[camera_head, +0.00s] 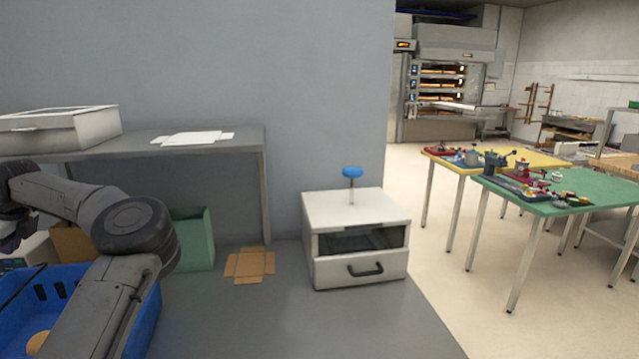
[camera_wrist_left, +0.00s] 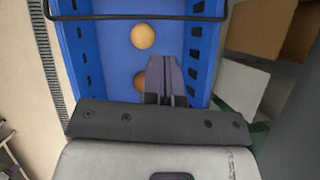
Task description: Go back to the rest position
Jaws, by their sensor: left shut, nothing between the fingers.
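My left arm comes in from the left in the head view and bends back toward the left edge. My left gripper shows in the wrist view (camera_wrist_left: 168,65), shut with nothing between its fingers. It is over a blue crate (camera_wrist_left: 205,40). A round tan bun (camera_wrist_left: 143,37) lies in the crate beyond the fingertips, apart from them. A second, browner round piece (camera_wrist_left: 140,80) is partly hidden by the fingers. In the head view the blue crate (camera_head: 60,283) is at the lower left, partly covered by my arm. My right gripper is not in view.
A white box with a drawer (camera_head: 360,270) and a blue knob on top (camera_head: 352,172) stands on the grey counter. A flat brown carton (camera_head: 250,264), a green box (camera_head: 195,240) and a shelf (camera_head: 200,149) are nearby. The front middle of the counter is clear.

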